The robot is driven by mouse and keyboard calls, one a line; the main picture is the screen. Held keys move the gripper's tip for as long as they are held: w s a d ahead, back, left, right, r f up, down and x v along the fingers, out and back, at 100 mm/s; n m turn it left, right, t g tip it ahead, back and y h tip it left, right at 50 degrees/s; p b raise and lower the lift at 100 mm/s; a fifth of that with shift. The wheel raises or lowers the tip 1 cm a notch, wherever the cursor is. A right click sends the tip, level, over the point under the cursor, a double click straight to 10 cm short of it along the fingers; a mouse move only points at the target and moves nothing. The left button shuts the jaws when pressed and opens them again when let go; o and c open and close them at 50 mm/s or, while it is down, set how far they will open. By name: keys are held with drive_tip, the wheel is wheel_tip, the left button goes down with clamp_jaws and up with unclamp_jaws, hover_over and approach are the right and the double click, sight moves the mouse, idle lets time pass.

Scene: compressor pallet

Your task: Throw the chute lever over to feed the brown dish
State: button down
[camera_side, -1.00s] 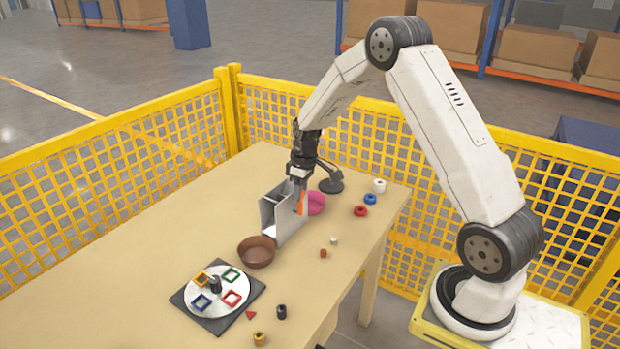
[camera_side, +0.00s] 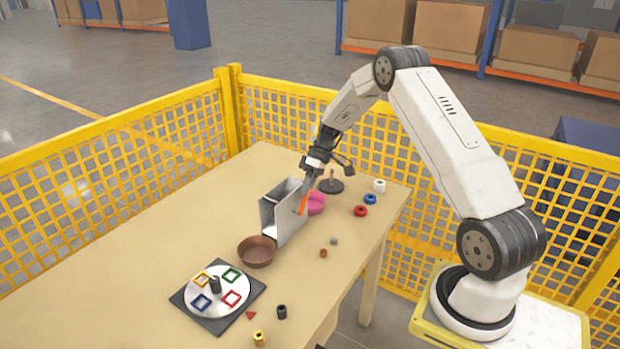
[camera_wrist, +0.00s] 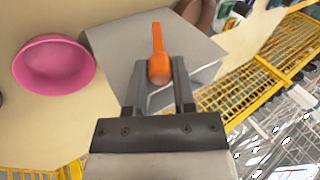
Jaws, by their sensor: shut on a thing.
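The chute (camera_side: 284,212) is a grey sheet-metal box standing on the table; it also shows in the wrist view (camera_wrist: 112,52). Its orange lever (camera_side: 303,204) is on the side facing the side camera, top leaning slightly right. In the wrist view the lever (camera_wrist: 157,45) has its rounded end between the fingers. My gripper (camera_side: 309,182) is shut on this end; both fingers (camera_wrist: 158,80) flank it. The brown dish (camera_side: 257,255) sits at the chute's near left end, partly seen in the wrist view (camera_wrist: 199,12). The pink dish (camera_side: 317,206) is at the other end, partly hidden in the side view.
A dark round base with a peg (camera_side: 331,185) stands behind the pink dish. A turntable with coloured frames (camera_side: 217,290) is at front left, with small parts nearby. Yellow mesh fencing (camera_side: 110,170) borders the table.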

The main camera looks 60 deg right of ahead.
idle(0.3)
drive_tip(key=shift+c, duration=2.2)
unclamp_jaws()
drive_tip(key=v, duration=0.7)
drive_tip(key=shift+d+r, duration=0.25)
drive_tip(key=shift+r, duration=0.05)
drive_tip(key=shift+a, duration=0.15)
